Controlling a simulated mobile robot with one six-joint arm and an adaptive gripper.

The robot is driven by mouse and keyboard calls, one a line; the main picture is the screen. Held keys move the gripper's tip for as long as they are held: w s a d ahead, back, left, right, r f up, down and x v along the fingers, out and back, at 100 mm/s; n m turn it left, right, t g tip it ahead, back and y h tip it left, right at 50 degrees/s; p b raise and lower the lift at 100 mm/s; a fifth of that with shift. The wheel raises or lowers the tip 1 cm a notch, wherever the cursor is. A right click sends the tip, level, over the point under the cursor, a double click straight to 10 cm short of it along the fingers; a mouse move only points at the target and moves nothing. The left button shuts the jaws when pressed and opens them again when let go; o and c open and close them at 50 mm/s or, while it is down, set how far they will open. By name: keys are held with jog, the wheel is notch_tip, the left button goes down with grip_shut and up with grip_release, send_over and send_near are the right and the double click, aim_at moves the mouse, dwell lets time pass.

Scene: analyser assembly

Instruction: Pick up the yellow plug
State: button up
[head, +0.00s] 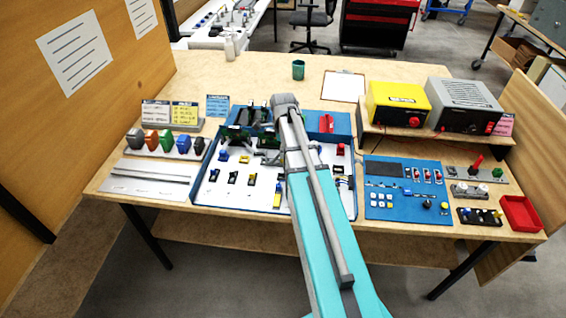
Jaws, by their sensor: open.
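A small upright yellow piece (277,201) with a dark top stands near the front of the white board in the blue-edged tray (203,183), just left of my arm. It looks like the yellow plug, but it is too small to be certain. My gripper (262,151) hangs over the back middle of the tray, behind the yellow piece and apart from it. Its jaws are open, and I see nothing held in them. My arm hides part of the tray's right half.
Small blue and black parts (232,177) stand on the white board. Coloured connectors (166,142) line a rack at left. A blue control panel (405,170) and red bin (520,213) are at right. Yellow (398,103) and grey (465,104) boxes stand on a shelf behind.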

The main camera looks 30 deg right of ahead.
jog(key=shift+d+f+b, duration=0.1)
jog(key=shift+f+b, duration=1.75)
jog(key=shift+f, duration=0.25)
jog(key=shift+c, duration=0.3)
jog(key=c, duration=0.8)
